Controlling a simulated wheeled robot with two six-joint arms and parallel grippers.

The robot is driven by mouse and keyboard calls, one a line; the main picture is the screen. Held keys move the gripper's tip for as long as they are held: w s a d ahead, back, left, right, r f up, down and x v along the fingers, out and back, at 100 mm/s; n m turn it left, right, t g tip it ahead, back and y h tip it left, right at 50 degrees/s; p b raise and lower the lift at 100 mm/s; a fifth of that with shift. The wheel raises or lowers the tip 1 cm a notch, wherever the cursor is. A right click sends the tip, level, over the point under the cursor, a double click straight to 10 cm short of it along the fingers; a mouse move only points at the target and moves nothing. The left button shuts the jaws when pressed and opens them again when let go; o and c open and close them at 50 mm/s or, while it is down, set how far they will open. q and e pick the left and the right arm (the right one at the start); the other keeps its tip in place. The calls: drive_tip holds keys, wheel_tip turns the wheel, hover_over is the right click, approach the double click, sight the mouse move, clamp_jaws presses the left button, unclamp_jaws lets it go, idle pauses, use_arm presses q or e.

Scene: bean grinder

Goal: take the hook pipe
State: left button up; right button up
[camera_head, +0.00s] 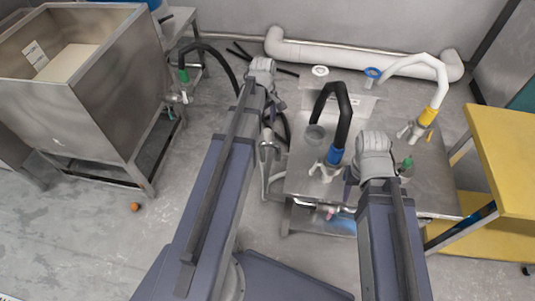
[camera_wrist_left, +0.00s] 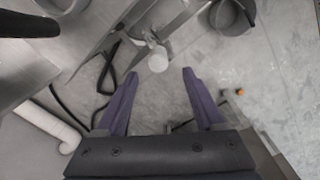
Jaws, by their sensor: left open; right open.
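Several curved hook pipes show in the head view, and I cannot tell which one is meant. A black hook pipe with a blue collar (camera_head: 343,112) stands on the metal table (camera_head: 300,183). A white hook pipe with a yellow collar (camera_head: 414,62) stands further right. A black hook pipe with a green collar (camera_head: 205,47) is by the tank on the left. My left gripper (camera_wrist_left: 147,72) is open in the left wrist view. A pale round end (camera_wrist_left: 158,62) appears between its fingertips; I cannot tell its depth. My right gripper is hidden beyond my right arm.
A steel tank (camera_head: 125,85) stands at the left and a yellow table (camera_head: 505,150) at the right. A thick white pipe (camera_head: 340,53) runs along the wall. A grey bucket (camera_wrist_left: 230,18) shows in the left wrist view. The floor by the small orange object (camera_head: 135,207) is clear.

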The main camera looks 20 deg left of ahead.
sight(268, 131)
use_arm(q)
drive_tip(key=shift+w+d+f+b, duration=0.1)
drive_tip(key=shift+d+f+b, duration=0.1)
drive_tip(key=shift+f+b, duration=1.5)
drive_tip(key=shift+w+d+f+b, duration=0.1)
drive_tip(key=shift+d+f+b, duration=0.05)
drive_tip(key=shift+f+b, duration=1.5)
drive_tip(key=shift+s+f, duration=0.1)
clamp_jaws()
